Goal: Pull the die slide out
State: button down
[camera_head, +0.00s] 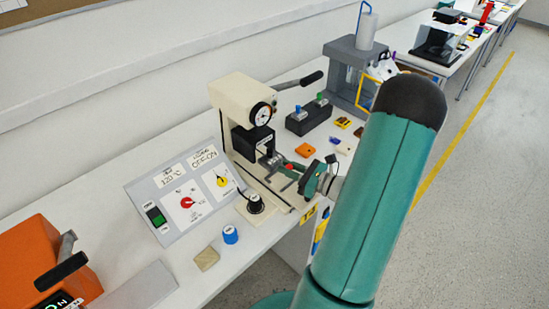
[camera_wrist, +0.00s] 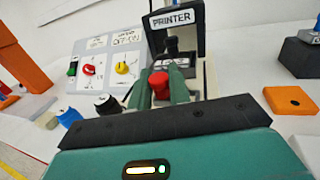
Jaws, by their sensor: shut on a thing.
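The cream printer (camera_head: 240,112) stands on the bench with a dial on its front. Its head, labelled PRINTER, fills the top middle of the wrist view (camera_wrist: 177,20). The die slide (camera_wrist: 175,59) is a grey metal piece low in the printer's opening, with a red knob (camera_wrist: 159,84) at its near end. My gripper (camera_wrist: 160,88) has its two green fingers shut on the red knob. In the head view, my gripper (camera_head: 286,167) reaches the front of the printer from the right. How far the slide sits out is hard to tell.
A control panel (camera_head: 187,195) with red and yellow knobs stands left of the printer. The printer's lever (camera_head: 298,82) sticks out right.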

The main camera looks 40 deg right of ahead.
jog(key=s, duration=0.4)
jog(key=shift+s, duration=0.25)
jog(key=c, duration=1.6)
grip_release()
jog(key=shift+s, duration=0.1)
jog(key=shift+c, duration=0.2)
jog(key=shift+o, duration=1.4)
jog(key=shift+s, duration=0.15)
jog(key=shift+w, duration=0.25)
jog(key=v, duration=1.4)
